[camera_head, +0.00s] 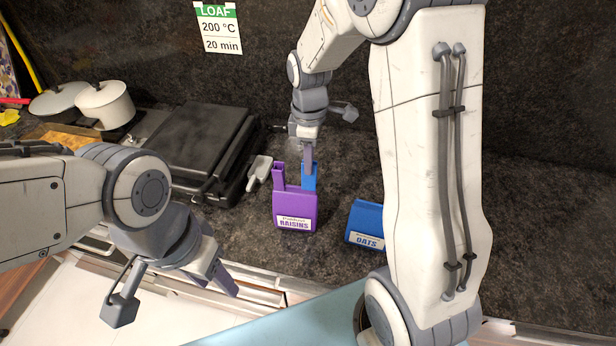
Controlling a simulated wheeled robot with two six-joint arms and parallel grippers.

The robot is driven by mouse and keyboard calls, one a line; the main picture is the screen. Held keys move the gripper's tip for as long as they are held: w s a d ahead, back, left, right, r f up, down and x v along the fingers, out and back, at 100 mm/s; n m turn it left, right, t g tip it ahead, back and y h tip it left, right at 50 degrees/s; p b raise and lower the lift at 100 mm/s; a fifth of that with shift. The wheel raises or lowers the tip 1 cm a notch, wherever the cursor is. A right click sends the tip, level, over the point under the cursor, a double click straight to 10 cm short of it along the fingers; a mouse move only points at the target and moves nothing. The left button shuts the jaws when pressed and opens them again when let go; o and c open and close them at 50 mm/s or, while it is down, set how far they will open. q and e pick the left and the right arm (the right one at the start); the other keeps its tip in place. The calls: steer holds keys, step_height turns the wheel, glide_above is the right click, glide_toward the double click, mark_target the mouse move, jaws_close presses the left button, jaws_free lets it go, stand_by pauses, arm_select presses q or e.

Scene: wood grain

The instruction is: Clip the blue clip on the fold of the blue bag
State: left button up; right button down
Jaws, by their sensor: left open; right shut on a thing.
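The blue clip (310,182) is upright at the upper right of the purple RAISINS bag (295,208). My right gripper (308,165) reaches down from above and is shut on the blue clip. I cannot tell whether the clip touches the purple bag or is just behind it. The blue OATS bag (366,222) stands on the counter to the right, its right side partly hidden by my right arm. My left gripper (226,276) is open and empty, low at the left near the counter's front edge, well away from both bags.
A purple clip (279,176) stands at the purple bag's upper left. A light scoop (259,170) lies left of it, beside a black grill (200,145). Pots (104,104) stand at far left. Dark counter is free between the two bags.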

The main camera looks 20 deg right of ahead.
steer(key=shift+r, duration=0.35)
steer(key=shift+r, duration=0.1)
step_height(320, 180, up, 3)
steer(key=p, duration=0.3)
stand_by(0.3)
steer(key=s+a+r+p, duration=0.1)
steer(key=s+a+r, duration=0.1)
steer(key=s, duration=0.5)
steer(key=s+a+r+p, duration=0.1)
steer(key=s+a+p, duration=0.1)
steer(key=s, duration=0.5)
steer(key=shift+s+r, duration=0.25)
steer(key=shift+r, duration=0.15)
stand_by(0.4)
stand_by(0.9)
